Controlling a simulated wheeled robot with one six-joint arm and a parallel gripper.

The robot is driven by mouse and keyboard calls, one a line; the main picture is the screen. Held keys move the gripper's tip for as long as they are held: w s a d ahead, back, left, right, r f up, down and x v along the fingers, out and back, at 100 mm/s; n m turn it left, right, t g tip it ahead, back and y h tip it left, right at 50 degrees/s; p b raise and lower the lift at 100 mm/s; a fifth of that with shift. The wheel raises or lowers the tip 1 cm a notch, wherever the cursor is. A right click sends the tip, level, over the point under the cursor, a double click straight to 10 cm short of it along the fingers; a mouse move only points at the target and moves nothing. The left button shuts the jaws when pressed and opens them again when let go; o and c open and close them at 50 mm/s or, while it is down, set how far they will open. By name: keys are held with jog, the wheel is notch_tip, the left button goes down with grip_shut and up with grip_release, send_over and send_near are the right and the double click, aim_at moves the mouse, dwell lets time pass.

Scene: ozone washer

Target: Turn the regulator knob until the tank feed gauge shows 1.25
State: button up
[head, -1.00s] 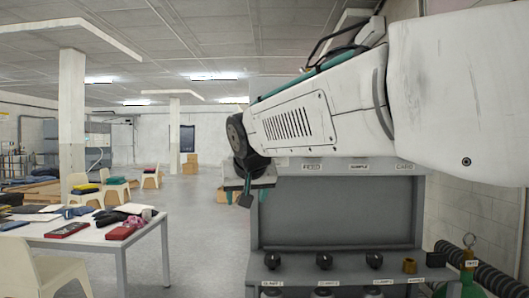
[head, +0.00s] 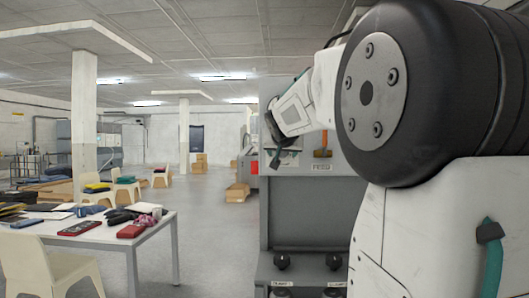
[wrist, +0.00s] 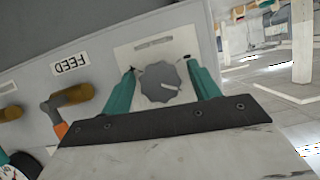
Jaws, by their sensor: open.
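The regulator knob (wrist: 162,84) is a grey scalloped disc with a white mark, on a pale plate in the wrist view. My gripper (wrist: 160,67) is open, with one teal finger on each side of the knob; I cannot tell whether they touch it. Part of a round gauge (wrist: 12,166) shows at the lower left edge of the wrist view, cut off and not readable. I cannot tell whether it is the tank feed gauge. In the head view my gripper (head: 272,128) is at the panel's upper left, and the knob cannot be made out.
Beside the knob are a FEED label (wrist: 70,64) and an orange-brown handle (wrist: 72,96). The grey washer bench (head: 305,215) stands below, with dark knobs along its front. A cluttered white table (head: 150,238) and chairs stand left; open floor lies between.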

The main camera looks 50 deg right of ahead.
jog(key=c, duration=1)
jog(key=shift+m+t+y, duration=0.3)
jog(key=shift+m+y, duration=0.1)
jog(key=shift+m, duration=0.2)
jog(key=o, duration=1)
jog(key=shift+s+a, duration=0.1)
